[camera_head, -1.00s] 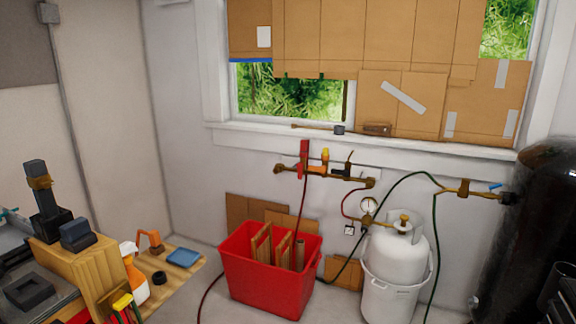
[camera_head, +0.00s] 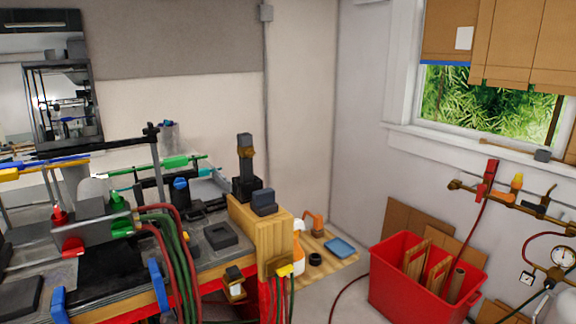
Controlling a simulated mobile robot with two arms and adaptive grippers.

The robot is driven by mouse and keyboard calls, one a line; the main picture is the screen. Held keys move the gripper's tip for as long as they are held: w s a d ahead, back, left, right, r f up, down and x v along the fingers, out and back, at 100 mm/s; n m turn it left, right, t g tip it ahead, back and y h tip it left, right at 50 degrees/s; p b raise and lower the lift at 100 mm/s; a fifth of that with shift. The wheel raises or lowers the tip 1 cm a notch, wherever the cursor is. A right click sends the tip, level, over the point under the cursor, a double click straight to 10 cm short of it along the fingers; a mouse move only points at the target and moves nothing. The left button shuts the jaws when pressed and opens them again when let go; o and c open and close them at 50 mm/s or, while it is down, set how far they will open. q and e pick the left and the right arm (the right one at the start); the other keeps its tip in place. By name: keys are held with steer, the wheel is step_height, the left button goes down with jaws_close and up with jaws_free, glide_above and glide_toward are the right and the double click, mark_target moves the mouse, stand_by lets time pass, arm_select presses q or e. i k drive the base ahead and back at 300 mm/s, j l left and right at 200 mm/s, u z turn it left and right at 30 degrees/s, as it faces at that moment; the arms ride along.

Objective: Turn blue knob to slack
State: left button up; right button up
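A small upright blue part (camera_head: 180,184) with a dark base stands towards the back of the workbench; I cannot tell whether it is the blue knob. Red knobs (camera_head: 73,246) and green knobs (camera_head: 122,228) sit on a grey box (camera_head: 88,226) at the left of the bench. Two blue handle-like parts, one at the bench's front edge (camera_head: 160,288) and one at the lower left (camera_head: 58,304), are also in view. Neither of my grippers shows.
The workbench (camera_head: 205,262) fills the lower left, with red and green hoses (camera_head: 172,250) hanging over its front. A red bin (camera_head: 405,294) stands on the floor at the right. A pipe with valves (camera_head: 510,198) runs along the right wall.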

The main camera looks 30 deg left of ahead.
mark_target(179, 182)
steer(key=k+u, duration=0.2)
steer(key=u, duration=1.55)
steer(key=j+z, duration=0.15)
steer(key=j, duration=0.85)
steer(key=i, duration=0.05)
